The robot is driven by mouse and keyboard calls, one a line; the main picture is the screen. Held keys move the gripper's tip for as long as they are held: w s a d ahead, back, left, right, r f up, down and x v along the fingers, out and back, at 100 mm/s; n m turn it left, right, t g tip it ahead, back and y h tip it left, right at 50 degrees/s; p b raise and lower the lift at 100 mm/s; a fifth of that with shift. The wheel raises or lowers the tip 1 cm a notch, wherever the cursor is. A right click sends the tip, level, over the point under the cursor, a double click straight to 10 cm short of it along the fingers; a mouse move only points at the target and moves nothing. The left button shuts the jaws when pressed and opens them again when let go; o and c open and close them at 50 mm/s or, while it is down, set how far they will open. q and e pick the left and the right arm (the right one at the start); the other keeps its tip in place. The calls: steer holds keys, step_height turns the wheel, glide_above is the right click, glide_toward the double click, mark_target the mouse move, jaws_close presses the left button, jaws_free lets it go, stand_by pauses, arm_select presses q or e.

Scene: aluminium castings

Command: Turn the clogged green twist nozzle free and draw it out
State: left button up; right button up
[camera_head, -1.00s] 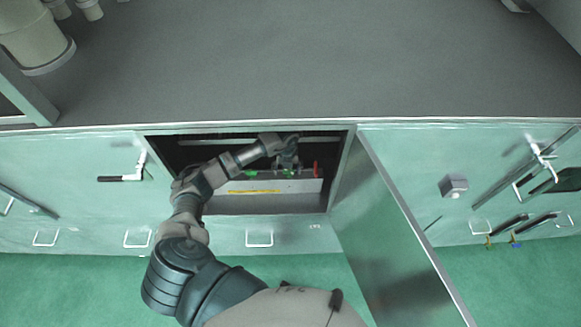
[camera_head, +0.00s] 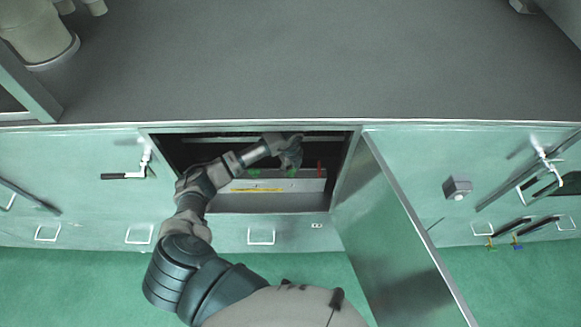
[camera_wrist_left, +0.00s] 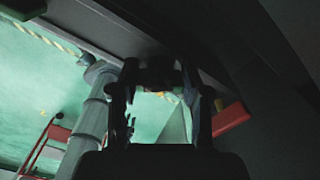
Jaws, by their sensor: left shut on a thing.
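My left arm reaches into an open cupboard bay below the worktop, and my left gripper (camera_head: 291,163) is at a pale box (camera_head: 308,185) inside. The gripper is shut on a small green twist nozzle (camera_head: 291,173) at the box's top edge; the fingers hide most of it. Another green piece (camera_head: 254,172) sits to the left on the same edge, and a red piece (camera_head: 319,167) stands to the right. The left wrist view shows both fingers (camera_wrist_left: 163,95) dark, with little of the nozzle visible between them, and a red piece (camera_wrist_left: 230,118) beside them. My right gripper is out of view.
The bay's metal door (camera_head: 400,235) hangs open on the right. The grey worktop (camera_head: 300,65) overhangs above and the bay interior is dark. A yellow strip (camera_head: 257,190) marks the box front. Handled panels flank the bay on both sides.

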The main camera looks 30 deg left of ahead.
arm_select(q)
steer(key=shift+s+d+f, duration=0.1)
steer(key=shift+d, duration=0.05)
steer(key=shift+s+d+n, duration=0.1)
steer(key=shift+n, duration=1)
steer(key=n, duration=0.4)
steer(key=shift+s, duration=0.1)
steer(key=n, duration=0.5)
steer(key=shift+s+n, duration=0.1)
steer(key=shift+n, duration=0.2)
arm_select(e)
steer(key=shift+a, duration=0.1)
